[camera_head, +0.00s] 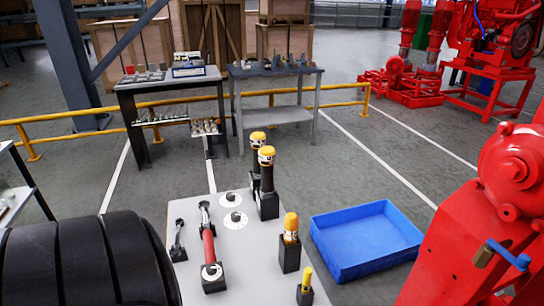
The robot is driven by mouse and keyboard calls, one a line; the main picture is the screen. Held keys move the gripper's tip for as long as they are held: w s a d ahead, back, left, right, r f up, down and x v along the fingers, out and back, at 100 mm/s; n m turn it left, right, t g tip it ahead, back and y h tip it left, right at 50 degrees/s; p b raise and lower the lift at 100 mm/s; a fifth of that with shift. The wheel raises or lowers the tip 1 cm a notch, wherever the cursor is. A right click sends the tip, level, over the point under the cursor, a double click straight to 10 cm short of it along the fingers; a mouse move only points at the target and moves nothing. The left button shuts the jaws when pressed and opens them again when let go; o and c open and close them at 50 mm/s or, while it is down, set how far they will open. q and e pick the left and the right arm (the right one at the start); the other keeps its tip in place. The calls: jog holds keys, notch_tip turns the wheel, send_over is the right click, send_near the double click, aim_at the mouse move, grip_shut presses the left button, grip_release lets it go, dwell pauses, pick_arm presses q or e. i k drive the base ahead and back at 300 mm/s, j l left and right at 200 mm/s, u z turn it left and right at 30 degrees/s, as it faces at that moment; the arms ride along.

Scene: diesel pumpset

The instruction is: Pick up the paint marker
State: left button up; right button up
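A slim yellow stick that looks like the paint marker (307,276) stands upright in a small black holder (305,296) at the near right edge of a light grey table (252,262). Its lower part is hidden in the holder. A thicker yellow-topped item (291,224) stands in a taller black block just behind it. Neither of my grippers is in view, so I cannot see whether they are open or shut.
Two more yellow-topped tools (266,157) stand farther back on the table. A red-handled tool (208,247) lies left. A blue bin (366,241) sits right of the table. Red machinery (490,220) fills the right; a large black ribbed object (90,262) fills the lower left.

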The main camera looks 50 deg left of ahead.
aim_at(306, 283)
jog(key=u, duration=1.35)
